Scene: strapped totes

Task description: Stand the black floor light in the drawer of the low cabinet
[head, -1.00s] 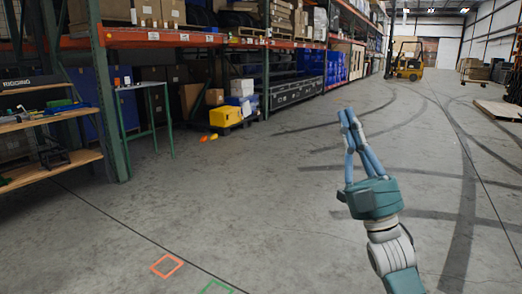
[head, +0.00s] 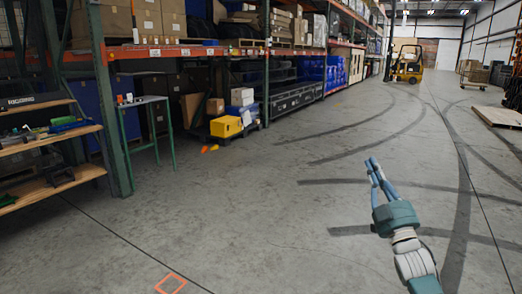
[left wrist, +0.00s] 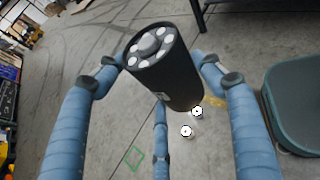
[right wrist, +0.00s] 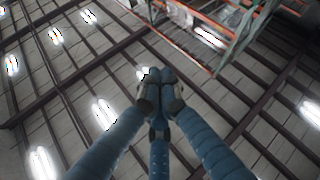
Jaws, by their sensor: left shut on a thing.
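The black floor light (left wrist: 165,70) is a black cylinder with a ring of pale round lamps on its end face. It shows in the left wrist view between the blue fingers of my left gripper (left wrist: 165,80), which is shut on it. The light is tilted in that view, clear of the grey floor. The left gripper is outside the head view. My right gripper (head: 373,168) is at the right of the head view, its blue fingers together and empty. Its fingertips also meet in the right wrist view (right wrist: 160,85). I cannot make out the low cabinet or its drawer.
A wooden-shelved rack (head: 50,135) and a green-legged table (head: 145,102) stand at the left. A yellow box (head: 226,126) sits by the pallet racks. An orange floor square (head: 170,284) lies in front. The middle floor is open; a forklift (head: 406,64) stands far back.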

